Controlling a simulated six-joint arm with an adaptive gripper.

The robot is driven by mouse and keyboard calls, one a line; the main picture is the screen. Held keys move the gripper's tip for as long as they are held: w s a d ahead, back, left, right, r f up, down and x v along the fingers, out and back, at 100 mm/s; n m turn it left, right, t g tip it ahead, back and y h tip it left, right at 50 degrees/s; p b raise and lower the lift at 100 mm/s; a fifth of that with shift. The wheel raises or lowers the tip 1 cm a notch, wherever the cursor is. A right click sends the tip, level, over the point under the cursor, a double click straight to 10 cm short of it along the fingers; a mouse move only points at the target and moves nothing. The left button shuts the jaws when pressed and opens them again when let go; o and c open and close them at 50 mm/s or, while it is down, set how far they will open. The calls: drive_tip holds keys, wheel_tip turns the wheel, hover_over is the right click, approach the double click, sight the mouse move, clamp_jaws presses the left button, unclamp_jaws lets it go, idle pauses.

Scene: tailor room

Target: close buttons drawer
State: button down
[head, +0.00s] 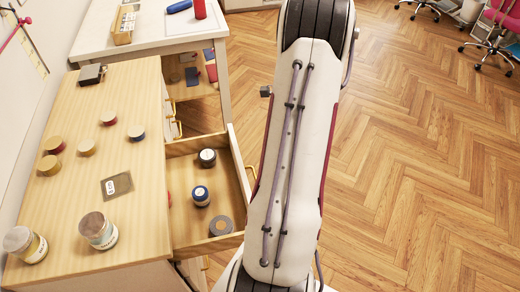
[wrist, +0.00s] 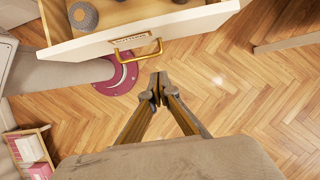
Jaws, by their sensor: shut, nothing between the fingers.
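A drawer (head: 241,168) stands pulled out from the right side of the wooden-topped cabinet. Inside are round dark and blue-topped containers (head: 201,195) and a grey-topped one. In the wrist view the drawer's white front (wrist: 90,50) crosses the upper left. My gripper (wrist: 158,88) is shut and empty. In that view it shows just below the handle, over the floor, with no clear contact. In the head view my arm hides the gripper.
The cabinet top (head: 130,210) holds several round lidded pots, two jars (head: 98,230), a small card and a dark box (head: 91,74). A white table (head: 150,45) stands beyond it. Wooden floor (head: 420,180) lies open to the right, with chairs far off.

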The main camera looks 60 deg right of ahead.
drive_tip(key=x, duration=0.3)
drive_tip(key=a+x, duration=0.1)
drive_tip(key=x, duration=0.3)
drive_tip(key=w+x, duration=0.1)
drive_tip(key=x, duration=0.2)
drive_tip(key=shift+w+a+r, duration=0.1)
drive_tip(key=shift+w+a, duration=0.1)
drive_tip(key=shift+a, duration=0.05)
drive_tip(key=shift+w+a, duration=0.6)
drive_tip(key=shift+w, duration=0.05)
hover_over(177, 189)
idle(0.5)
drive_tip(key=shift+a, duration=0.15)
idle(0.4)
